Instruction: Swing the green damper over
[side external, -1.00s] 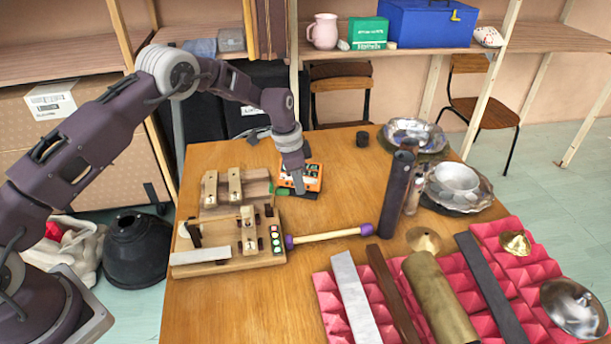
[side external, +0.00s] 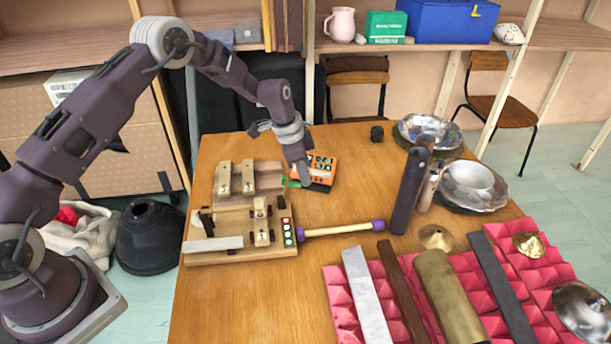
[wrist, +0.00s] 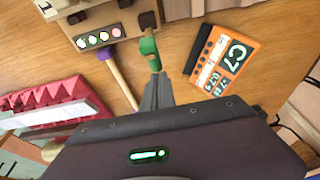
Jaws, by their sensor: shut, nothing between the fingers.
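The green damper (wrist: 149,50) is a small green piece with a brown end, beside the wooden instrument block (wrist: 135,12) in the wrist view. In the side view, a bit of the green damper (side external: 284,181) shows between the wooden instrument (side external: 235,252) and the orange box. My gripper (wrist: 154,78) is shut and empty. Its fingertips are right at the near end of the damper, seemingly against it; exact contact is hard to tell. In the side view, my gripper (side external: 304,183) points down just right of the damper and hides part of it.
Bars and a tube lie on pink foam (side external: 340,300). Metal bowls (side external: 430,133) stand at the back right.

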